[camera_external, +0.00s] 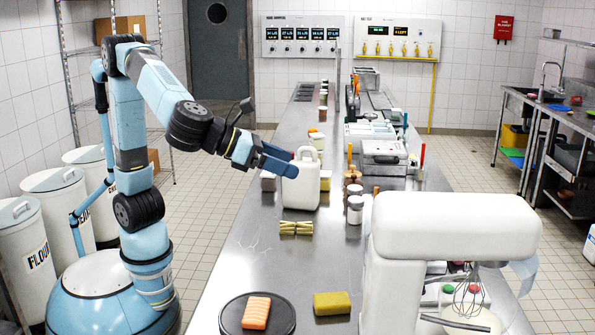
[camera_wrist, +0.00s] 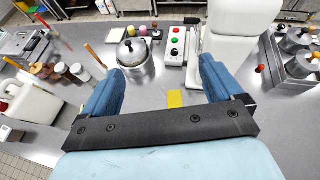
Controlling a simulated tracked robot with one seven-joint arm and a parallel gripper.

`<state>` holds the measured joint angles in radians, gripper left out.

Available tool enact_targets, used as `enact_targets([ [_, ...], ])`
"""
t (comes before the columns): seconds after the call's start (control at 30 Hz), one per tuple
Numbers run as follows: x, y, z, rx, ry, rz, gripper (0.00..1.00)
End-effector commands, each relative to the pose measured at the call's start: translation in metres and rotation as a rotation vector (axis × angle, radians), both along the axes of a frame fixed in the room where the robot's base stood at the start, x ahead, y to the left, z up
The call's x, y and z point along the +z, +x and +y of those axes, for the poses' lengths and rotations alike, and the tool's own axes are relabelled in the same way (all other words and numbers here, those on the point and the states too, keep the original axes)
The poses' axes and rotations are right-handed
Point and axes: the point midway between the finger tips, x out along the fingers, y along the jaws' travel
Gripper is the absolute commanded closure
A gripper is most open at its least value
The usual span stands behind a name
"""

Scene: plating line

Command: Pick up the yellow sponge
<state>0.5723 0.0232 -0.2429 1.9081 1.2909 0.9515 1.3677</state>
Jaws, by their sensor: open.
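The yellow sponge (camera_external: 332,303) is a flat block lying on the steel counter in the front of the external view, right of an orange-and-white piece of fish on a dark round plate (camera_external: 227,318). My gripper (camera_external: 287,162) is high above the counter beside the white jug, back from the sponge and well apart from it. In the wrist view my gripper (camera_wrist: 160,84) shows two blue fingers spread wide with nothing held between them. A yellow patch (camera_wrist: 175,98) shows on the counter between them, partly hidden by the gripper's bar; I cannot tell whether it is the sponge.
The white jug (camera_external: 301,184) stands close to my gripper. A tied yellowish bundle (camera_external: 296,228) lies between jug and sponge. A large white mixer (camera_external: 455,225) rises right of the sponge. A metal pot (camera_wrist: 136,62) shows in the wrist view. Counter left of the bundle is clear.

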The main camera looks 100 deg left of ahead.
Motion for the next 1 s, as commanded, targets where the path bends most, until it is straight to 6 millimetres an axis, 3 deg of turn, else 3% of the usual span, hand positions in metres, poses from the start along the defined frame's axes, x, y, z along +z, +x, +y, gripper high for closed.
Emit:
enact_targets([
  [0.1,0.01,-0.008,-0.014,-0.056,0.059,-0.031,0.06],
  [0.47,-0.089,-0.007,-0.013,-0.055,0.065,-0.024,0.06],
  [0.67,-0.163,-0.007,-0.012,-0.055,0.068,-0.021,0.06],
  [0.9,-0.263,-0.008,-0.012,-0.055,0.067,-0.02,0.06],
  [1.0,-0.29,-0.007,-0.012,-0.054,0.063,-0.024,0.06],
])
